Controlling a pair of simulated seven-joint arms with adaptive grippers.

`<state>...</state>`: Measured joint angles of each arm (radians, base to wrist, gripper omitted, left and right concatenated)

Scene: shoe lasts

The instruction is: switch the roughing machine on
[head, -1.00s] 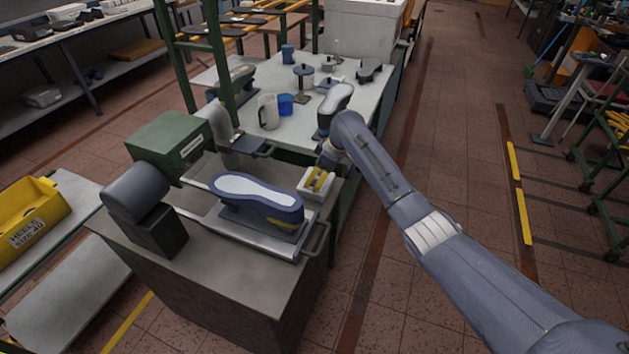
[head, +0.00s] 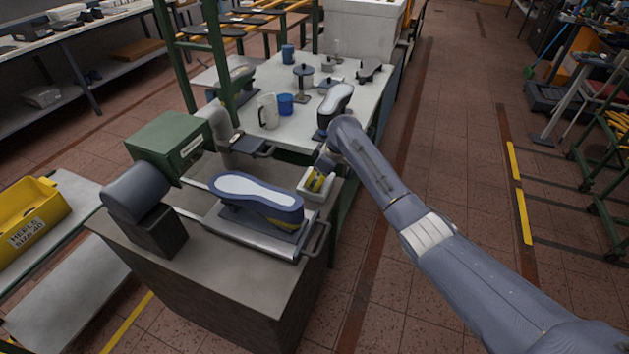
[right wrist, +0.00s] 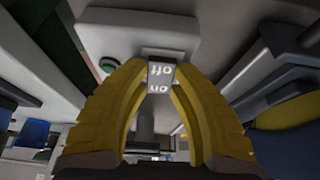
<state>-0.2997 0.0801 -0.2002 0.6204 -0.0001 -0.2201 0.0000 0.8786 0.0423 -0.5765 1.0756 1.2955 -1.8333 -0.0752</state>
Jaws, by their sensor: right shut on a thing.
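The roughing machine stands on a grey bench (head: 215,300), with a green housing (head: 165,148) and a dark grey rounded part (head: 137,192). A white switch box (head: 311,192) sits at the bench's right back corner. My right gripper (head: 319,181) has its yellow fingers at this box. In the right wrist view, the right gripper (right wrist: 160,66) is shut on a grey switch (right wrist: 161,75) that carries the words "off" and "on", upside down there. The wrist view does not clearly show which way the switch is set. My left gripper is out of view.
A blue shoe last with a pale sole (head: 256,190) lies on a metal carriage (head: 250,236) just left of the switch box. A white table (head: 270,140) behind holds mugs, another last and small tools.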

